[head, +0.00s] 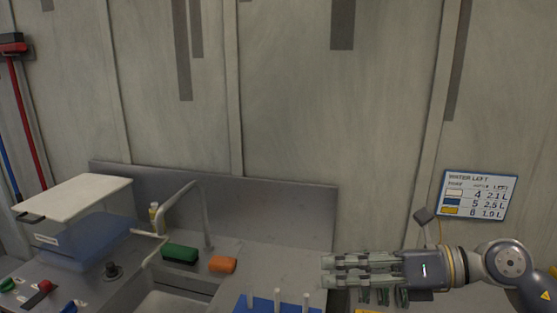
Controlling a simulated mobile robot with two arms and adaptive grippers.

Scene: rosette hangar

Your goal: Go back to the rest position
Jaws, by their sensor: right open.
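My right gripper (326,271) reaches in from the right edge of the head view, with its fingers pointing left. Its jaws are open and I see nothing held between them. It is over the right part of the grey counter (268,258), to the right of a blue rack (262,303) with white pegs. I cannot tell its height above the counter. My left gripper is not in view.
A sink (178,304) with a tall tap (206,215) is at the left centre. A white-lidded blue container (85,245) stands left. A "WATER LEFT" sign (479,195) hangs on the wall.

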